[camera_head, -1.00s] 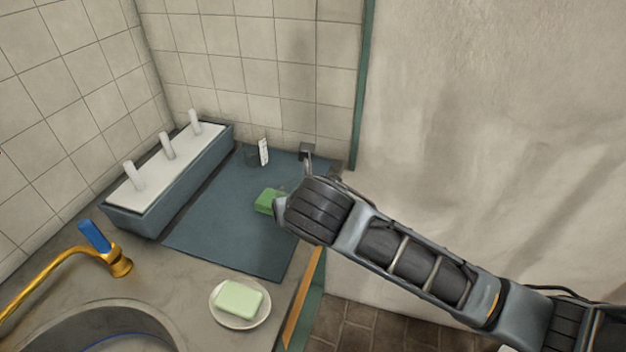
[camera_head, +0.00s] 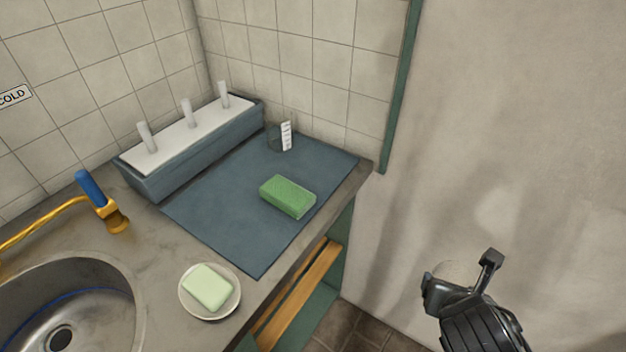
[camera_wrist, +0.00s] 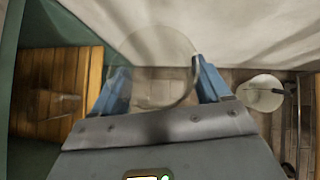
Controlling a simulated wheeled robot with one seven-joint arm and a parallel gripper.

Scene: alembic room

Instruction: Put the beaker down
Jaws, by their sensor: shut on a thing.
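My gripper (camera_head: 458,276) is at the lower right of the head view, off the counter, over the floor in front of the plain wall. In the wrist view its two blue fingers (camera_wrist: 160,78) are shut on a clear glass beaker (camera_wrist: 152,48). The beaker's curved rim shows between them, and its glass is faint above the gripper in the head view. Another clear beaker (camera_head: 274,134) with a white scale label stands upright on the blue-grey mat (camera_head: 225,215), near its back edge.
A green sponge (camera_head: 288,196) lies on the mat's right part. A rack with white pegs (camera_head: 190,147), a soap dish (camera_head: 233,306) with pale green soap, and a sink (camera_head: 85,310) are to the left. The mat's front is clear. Wooden slats (camera_wrist: 60,92) show below the counter.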

